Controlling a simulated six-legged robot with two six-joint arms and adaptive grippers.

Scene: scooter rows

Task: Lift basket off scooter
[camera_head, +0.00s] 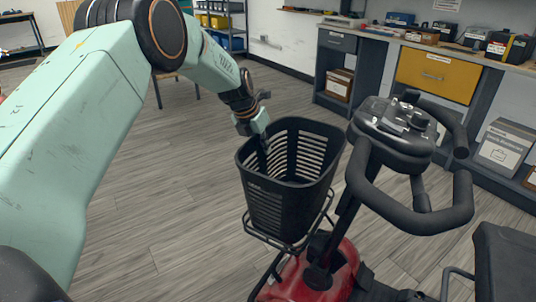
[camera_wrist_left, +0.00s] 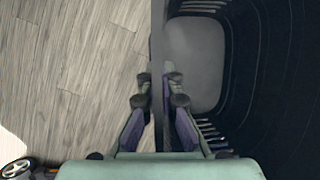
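The black slatted basket (camera_head: 283,205) sits upright in the wire carrier (camera_head: 262,238) at the front of the red scooter (camera_head: 310,278). My left gripper (camera_head: 262,137) reaches down at the basket's left rim from the far side. In the left wrist view, the fingers of my left gripper (camera_wrist_left: 159,98) stand on either side of the basket wall, seen edge-on, and look closed against it. The basket's dark inside (camera_wrist_left: 265,90) shows to the right there. The fingertips are partly hidden in the head view. My right gripper is not in view.
The scooter's handlebar and console (camera_head: 400,130) stand close to the right of the basket. The scooter seat (camera_head: 505,262) is at the lower right. A workbench (camera_head: 470,60) runs along the back right. The wooden floor left of the basket is clear.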

